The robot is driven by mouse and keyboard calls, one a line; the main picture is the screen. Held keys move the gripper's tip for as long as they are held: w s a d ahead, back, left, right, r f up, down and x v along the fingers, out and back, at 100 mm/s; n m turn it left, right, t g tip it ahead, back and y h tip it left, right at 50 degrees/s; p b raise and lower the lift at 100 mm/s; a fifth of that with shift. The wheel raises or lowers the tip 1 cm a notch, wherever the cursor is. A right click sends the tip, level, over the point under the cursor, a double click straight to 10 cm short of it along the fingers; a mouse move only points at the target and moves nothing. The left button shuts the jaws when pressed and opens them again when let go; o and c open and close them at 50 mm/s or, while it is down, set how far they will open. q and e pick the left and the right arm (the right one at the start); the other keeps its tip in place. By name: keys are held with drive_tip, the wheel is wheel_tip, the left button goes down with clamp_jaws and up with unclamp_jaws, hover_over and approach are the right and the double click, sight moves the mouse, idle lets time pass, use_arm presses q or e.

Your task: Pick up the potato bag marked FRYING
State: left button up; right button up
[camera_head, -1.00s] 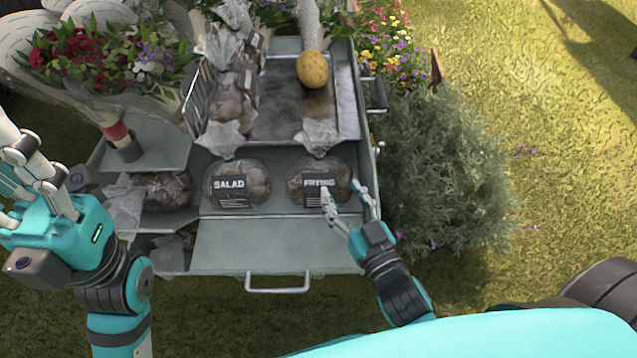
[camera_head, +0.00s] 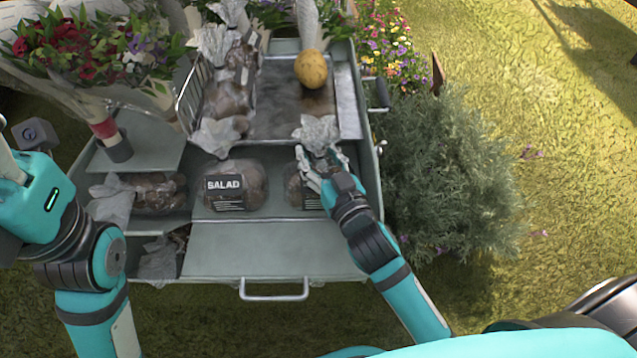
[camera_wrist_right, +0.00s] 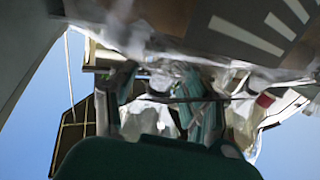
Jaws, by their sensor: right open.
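The FRYING potato bag (camera_head: 294,190) sits on the cart's middle shelf, right of the SALAD bag (camera_head: 236,188). Its crumpled clear top (camera_head: 317,131) sticks up behind it. My right gripper (camera_head: 321,158) is open over the bag, its fingers at the base of the crumpled top. The hand hides most of the bag and the word on its label. In the right wrist view, a blurred brown surface with a white-striped label (camera_wrist_right: 255,32) is very close. My left gripper is cut off at the left edge; its fingertips are hidden.
The metal cart has a lower front panel with a handle (camera_head: 274,290). A yellow potato (camera_head: 311,69) lies on the upper tray (camera_head: 277,108), beside a wire rack of bags. Another bag (camera_head: 150,194) lies at left. A bush (camera_head: 445,180) stands close on the right.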

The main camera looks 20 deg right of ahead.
clamp_jaws()
idle(0.8)
drive_tip(key=shift+r, duration=0.1)
